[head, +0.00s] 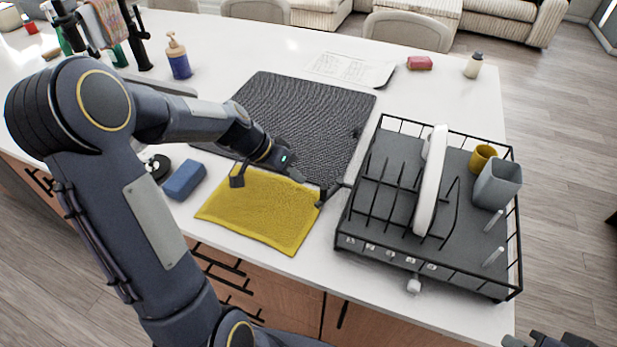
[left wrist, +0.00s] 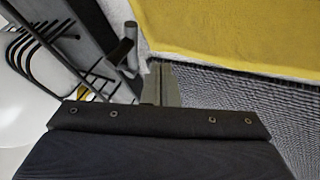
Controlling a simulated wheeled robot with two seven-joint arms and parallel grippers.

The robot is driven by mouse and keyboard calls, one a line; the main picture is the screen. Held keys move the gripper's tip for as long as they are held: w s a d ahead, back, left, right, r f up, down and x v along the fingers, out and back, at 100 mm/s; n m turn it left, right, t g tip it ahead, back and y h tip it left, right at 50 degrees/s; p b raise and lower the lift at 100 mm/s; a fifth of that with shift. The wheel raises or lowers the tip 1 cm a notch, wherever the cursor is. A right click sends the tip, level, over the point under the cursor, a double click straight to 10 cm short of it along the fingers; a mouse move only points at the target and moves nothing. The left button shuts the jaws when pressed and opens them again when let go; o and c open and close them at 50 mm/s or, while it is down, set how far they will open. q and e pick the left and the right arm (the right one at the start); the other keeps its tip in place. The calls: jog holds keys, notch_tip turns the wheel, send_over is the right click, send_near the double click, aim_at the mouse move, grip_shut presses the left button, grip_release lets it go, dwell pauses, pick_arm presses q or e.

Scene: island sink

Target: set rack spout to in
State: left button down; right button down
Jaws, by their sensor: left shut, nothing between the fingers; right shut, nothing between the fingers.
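The dark dish rack (head: 385,222) stands on the right part of the counter. A small dark spout (head: 329,194) sticks out from its left side, over the edge between the black mat and the yellow cloth. The spout also shows in the left wrist view (left wrist: 122,53), just left of my fingertips. My left gripper (head: 298,177) is shut and empty, close to the spout's outer end; I cannot tell whether they touch. My right gripper (head: 525,341) is only partly in view at the bottom right, shut and empty, away from the rack.
A yellow cloth (head: 262,212) and a black mat (head: 305,112) lie left of the rack. A blue sponge (head: 184,180) is farther left. The rack holds a white plate (head: 431,182), a grey cup (head: 497,184) and a mustard cup (head: 482,158).

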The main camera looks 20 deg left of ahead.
pick_arm(q)
jog(key=d, duration=0.1)
jog(key=d+p, duration=0.1)
jog(key=shift+s+d+r, duration=0.2)
jog(key=shift+d, duration=0.2)
jog(key=shift+d+f, duration=0.1)
jog(key=shift+d, duration=0.5)
jog(key=shift+s, duration=0.1)
